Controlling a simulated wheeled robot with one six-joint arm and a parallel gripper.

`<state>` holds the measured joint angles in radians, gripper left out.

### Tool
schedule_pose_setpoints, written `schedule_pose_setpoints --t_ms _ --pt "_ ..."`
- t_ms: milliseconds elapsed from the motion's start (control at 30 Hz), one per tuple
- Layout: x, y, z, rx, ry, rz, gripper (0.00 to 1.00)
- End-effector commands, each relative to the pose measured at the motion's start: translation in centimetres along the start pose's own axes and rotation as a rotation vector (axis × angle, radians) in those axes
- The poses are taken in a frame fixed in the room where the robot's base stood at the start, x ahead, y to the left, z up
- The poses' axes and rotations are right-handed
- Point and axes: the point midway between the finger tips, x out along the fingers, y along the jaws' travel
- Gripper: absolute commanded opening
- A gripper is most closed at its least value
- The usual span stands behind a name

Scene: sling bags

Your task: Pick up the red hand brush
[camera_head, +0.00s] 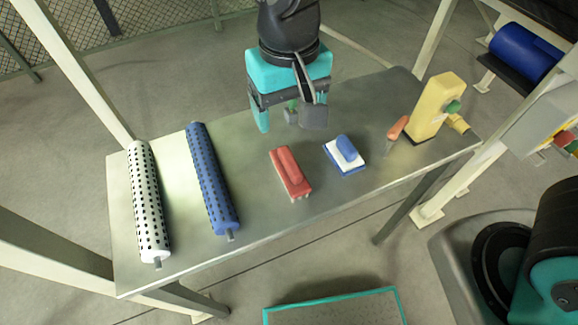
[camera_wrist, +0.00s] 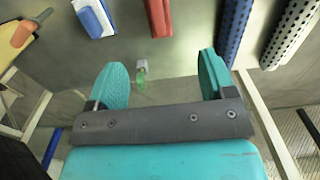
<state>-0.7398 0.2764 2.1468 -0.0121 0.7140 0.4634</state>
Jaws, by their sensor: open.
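The red hand brush (camera_head: 290,172) lies on the metal table (camera_head: 260,235), near its middle, with its raised handle upward. In the wrist view the red brush (camera_wrist: 158,18) is at the top edge, cut off by the frame and beyond the fingertips. My gripper (camera_head: 291,112) is above the back part of the table, behind the brush and apart from it. In the wrist view my gripper (camera_wrist: 160,78) has its two teal fingers spread wide with nothing held between them.
A blue-and-white brush (camera_head: 346,154) lies right of the red one. An orange-handled tool (camera_head: 397,129) and a yellow container (camera_head: 437,105) are farther right. Blue (camera_head: 212,180) and white (camera_head: 149,200) perforated rollers lie left. A small green-and-grey item (camera_wrist: 141,70) shows between my fingers' directions.

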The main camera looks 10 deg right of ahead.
Motion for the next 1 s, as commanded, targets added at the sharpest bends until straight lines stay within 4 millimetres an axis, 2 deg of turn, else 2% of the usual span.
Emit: schedule_pose_setpoints --t_ms 167,500,600,833,1000 --pt "3.0 -0.3 -0.1 0.010 -0.005 0.015 0.77" --pt "10.4 -0.3 -0.1 0.006 -0.005 0.013 0.77" --pt "11.7 -0.3 -0.2 0.005 -0.003 0.012 0.77" --pt "13.3 -0.1 -0.3 0.005 -0.003 0.012 0.77" --pt "15.8 0.5 -0.5 0.004 -0.004 0.012 0.77"
